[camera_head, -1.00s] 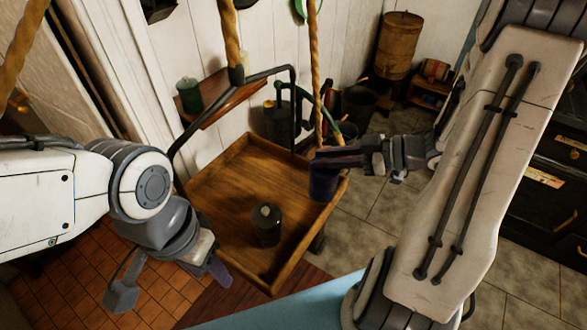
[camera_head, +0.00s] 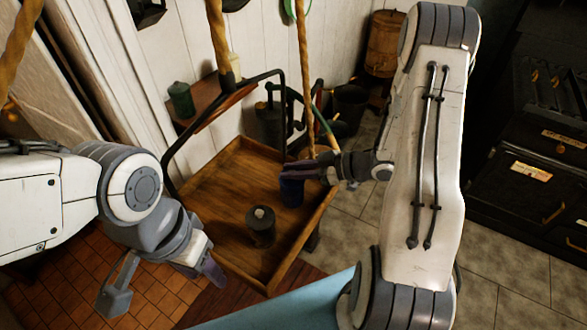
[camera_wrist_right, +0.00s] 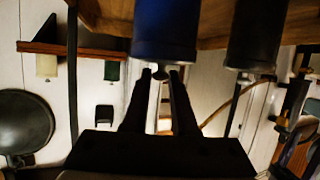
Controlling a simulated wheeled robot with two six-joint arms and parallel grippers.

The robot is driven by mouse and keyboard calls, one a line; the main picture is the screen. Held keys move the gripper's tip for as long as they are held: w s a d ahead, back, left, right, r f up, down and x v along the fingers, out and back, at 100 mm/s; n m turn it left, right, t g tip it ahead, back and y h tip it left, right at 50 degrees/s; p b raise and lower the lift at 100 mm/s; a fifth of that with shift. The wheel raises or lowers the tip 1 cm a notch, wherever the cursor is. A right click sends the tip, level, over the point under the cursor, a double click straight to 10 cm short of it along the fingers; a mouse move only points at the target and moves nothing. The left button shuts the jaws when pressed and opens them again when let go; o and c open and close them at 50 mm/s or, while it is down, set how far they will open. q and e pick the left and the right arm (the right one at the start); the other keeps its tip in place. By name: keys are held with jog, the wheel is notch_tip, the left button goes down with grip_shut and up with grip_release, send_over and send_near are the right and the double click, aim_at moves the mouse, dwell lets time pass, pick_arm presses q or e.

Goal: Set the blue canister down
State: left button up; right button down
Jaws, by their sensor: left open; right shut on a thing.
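The blue canister (camera_head: 291,191) is held upright in my right gripper (camera_head: 300,171), over the right part of the wooden tray (camera_head: 228,176). In the right wrist view, the picture is upside down, and the blue canister (camera_wrist_right: 165,32) is at the fingertips (camera_wrist_right: 165,75). I cannot tell whether its base touches the tray floor. A dark grey canister (camera_head: 261,228) stands in the tray, to the left of and nearer than the blue one, with a gap between. My left gripper (camera_head: 160,284) is open and empty, outside the tray's near left side.
Ropes (camera_head: 305,80) and a black rail (camera_head: 225,100) rise around the tray. A wall shelf (camera_head: 212,104) behind holds a green canister (camera_head: 180,100) and a cream one. Dark drawers (camera_head: 530,180) stand at the right. The tray's left part is clear.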

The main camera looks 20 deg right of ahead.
jog(key=c, duration=0.7)
grip_release()
jog(key=shift+f, duration=0.15)
